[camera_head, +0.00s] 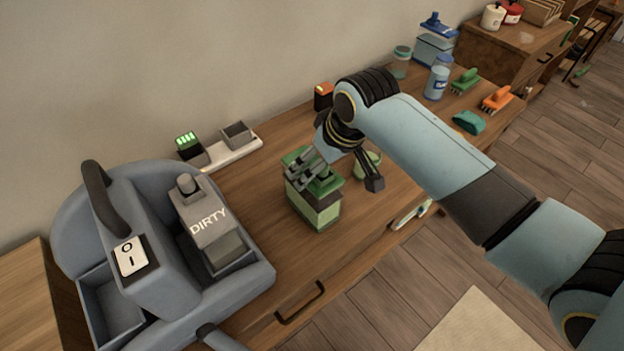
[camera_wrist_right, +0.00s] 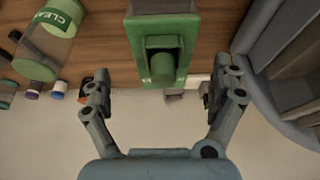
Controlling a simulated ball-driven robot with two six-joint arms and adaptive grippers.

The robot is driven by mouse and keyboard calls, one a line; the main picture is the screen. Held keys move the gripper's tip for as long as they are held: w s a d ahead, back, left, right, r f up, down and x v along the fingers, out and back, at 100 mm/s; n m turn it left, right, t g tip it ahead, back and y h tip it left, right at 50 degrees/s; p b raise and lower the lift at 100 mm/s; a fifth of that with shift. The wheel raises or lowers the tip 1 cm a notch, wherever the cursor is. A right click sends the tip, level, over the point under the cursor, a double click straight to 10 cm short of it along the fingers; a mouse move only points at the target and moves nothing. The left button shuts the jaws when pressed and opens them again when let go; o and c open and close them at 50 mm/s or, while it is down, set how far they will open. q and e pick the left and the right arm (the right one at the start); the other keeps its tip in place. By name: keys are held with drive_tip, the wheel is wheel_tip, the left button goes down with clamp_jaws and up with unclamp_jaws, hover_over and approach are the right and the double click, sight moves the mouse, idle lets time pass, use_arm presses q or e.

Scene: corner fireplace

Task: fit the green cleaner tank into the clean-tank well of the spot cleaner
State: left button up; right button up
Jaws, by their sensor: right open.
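The green cleaner tank (camera_head: 322,214) stands upright on the wooden counter, right of the spot cleaner (camera_head: 150,275). My right gripper (camera_head: 337,180) is open at the tank's top. In the right wrist view the tank's green top and its raised cap (camera_wrist_right: 163,66) show between and beyond the open fingers (camera_wrist_right: 162,90), with gaps on both sides. An open, empty well (camera_head: 112,308) is at the cleaner's left; I take it as the clean-tank well. The grey DIRTY tank (camera_head: 208,225) sits in the other side. My left gripper is not in view.
A green-lidded jar (camera_head: 367,164) is close behind my right gripper; its CLEAN label (camera_wrist_right: 60,17) shows in the wrist view. A white charger strip (camera_head: 232,152) lies by the wall. Bottles and brushes (camera_head: 465,80) stand farther right. Bare counter separates tank and cleaner.

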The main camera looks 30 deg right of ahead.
drive_tip(key=x, duration=0.5)
drive_tip(key=shift+w+a+r, duration=0.15)
drive_tip(key=shift+w+a, duration=0.05)
drive_tip(key=shift+w, duration=0.05)
drive_tip(key=shift+c, duration=0.4)
drive_tip(key=c, duration=1.6)
drive_tip(key=shift+r, duration=0.1)
drive_tip(key=shift+c, duration=0.5)
